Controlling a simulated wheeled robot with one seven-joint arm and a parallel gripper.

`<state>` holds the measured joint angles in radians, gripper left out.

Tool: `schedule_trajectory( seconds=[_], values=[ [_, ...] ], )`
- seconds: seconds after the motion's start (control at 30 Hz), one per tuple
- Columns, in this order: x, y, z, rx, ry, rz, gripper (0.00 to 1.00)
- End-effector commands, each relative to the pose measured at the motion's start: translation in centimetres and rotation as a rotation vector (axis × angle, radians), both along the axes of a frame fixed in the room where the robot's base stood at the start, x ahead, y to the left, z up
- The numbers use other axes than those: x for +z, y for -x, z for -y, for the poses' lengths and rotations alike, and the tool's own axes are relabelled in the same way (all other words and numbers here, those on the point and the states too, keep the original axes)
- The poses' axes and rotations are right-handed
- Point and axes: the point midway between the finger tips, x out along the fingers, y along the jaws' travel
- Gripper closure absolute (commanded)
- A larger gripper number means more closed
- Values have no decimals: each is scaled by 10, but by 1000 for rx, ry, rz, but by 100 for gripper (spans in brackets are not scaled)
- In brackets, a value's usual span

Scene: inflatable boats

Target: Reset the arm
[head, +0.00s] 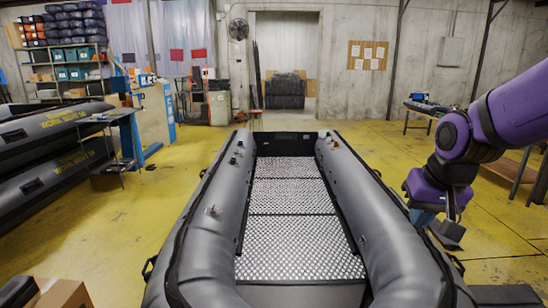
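My purple and dark arm (500,115) comes in from the right edge in the head view and bends downward. My gripper (449,212) hangs at its end, pointing down, to the right of the grey inflatable boat (209,240). The fingers are small and dark, and I cannot tell whether they are apart or together. No held object can be made out. The gripper appears beside the boat's right tube, and I cannot tell the exact gap.
The boat has a metal tread floor (290,215). Stacked boats (60,170) lie at the left, near a small dark table (108,122). A cardboard box (62,293) is at the lower left. A workbench (425,112) stands at right. Yellow floor (130,225) is open left of the boat.

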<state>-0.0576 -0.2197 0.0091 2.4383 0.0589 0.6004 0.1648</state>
Motion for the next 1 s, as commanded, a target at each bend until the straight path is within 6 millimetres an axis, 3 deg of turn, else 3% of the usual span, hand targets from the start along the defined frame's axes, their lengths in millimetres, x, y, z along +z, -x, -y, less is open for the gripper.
schedule_trajectory(
  seconds=[0.3,0.6,0.8,1.0],
  values=[
    [52,63,14,55,40,71,100],
    [80,124,24,99,82,126,100],
    [85,146,28,114,100,142,100],
    [86,150,28,117,103,144,100]
  ],
)
